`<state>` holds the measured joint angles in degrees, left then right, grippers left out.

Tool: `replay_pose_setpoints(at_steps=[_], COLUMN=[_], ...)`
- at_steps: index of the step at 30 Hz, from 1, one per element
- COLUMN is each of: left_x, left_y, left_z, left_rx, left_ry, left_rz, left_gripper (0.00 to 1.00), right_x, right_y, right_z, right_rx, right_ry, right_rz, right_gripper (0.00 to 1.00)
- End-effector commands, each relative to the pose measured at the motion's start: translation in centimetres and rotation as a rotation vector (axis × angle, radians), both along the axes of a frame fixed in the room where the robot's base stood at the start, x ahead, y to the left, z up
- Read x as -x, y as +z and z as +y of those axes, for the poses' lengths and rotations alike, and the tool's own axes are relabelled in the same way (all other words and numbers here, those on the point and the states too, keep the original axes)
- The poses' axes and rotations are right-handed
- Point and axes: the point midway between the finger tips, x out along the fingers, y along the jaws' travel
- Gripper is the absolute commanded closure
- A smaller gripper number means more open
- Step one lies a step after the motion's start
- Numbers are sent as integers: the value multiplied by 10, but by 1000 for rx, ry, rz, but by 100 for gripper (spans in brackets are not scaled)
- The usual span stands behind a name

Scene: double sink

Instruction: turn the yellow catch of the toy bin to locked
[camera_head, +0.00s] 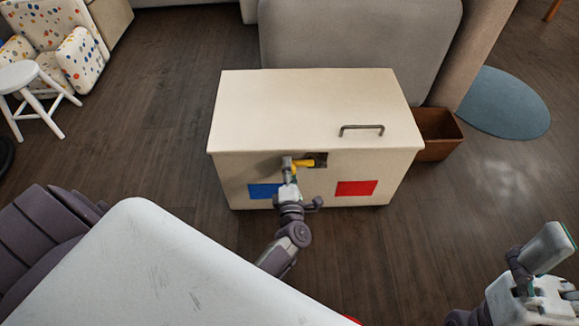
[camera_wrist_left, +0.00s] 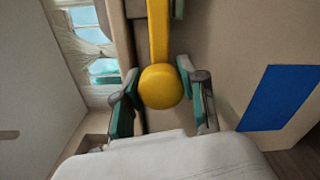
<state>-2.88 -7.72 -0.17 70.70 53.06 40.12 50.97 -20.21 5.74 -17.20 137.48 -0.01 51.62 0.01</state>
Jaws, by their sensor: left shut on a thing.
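The toy bin (camera_head: 300,100) is a cream box with a closed lid. Its yellow catch (camera_head: 305,163) is on the upper front, on a dark plate, and lies roughly level, its knob end to the left. A blue square (camera_head: 262,191) is below left and a red square (camera_head: 357,188) below right. My left gripper (camera_head: 288,164) is at the catch's left end and hides it. In the left wrist view the round yellow knob (camera_wrist_left: 160,87) sits between its fingers, which are shut on it. My right gripper (camera_head: 545,275) is at the lower right, cut by the frame, away from the bin.
A grey handle (camera_head: 362,128) is on the bin's lid. A brown open box (camera_head: 436,134) stands right of the bin, and a grey sofa (camera_head: 360,35) behind it. A white stool (camera_head: 28,85) is at the far left. The wooden floor before the bin is clear.

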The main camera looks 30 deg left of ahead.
Motion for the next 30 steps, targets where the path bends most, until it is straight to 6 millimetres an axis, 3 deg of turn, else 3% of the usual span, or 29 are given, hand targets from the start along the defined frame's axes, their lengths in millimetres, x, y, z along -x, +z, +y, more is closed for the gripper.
replay_pose_setpoints(at_steps=[16, 17, 21, 30], left_x=[0, 0, 0, 0], left_y=[0, 0, 0, -1], left_z=[-1, -1, -1, 0], left_rx=[-23, -23, -22, -16], left_ry=[-2, -2, -2, -1], left_rz=[14, 14, 14, 10], left_gripper=[100, 56, 33, 33], right_x=[0, 0, 0, 0], right_y=[2, 2, 2, 3], right_z=[0, 0, 0, -1], right_rx=[0, 0, 0, -1], right_ry=[0, 0, 0, -2], right_rz=[0, 0, 0, -8], right_gripper=[9, 9, 9, 9])
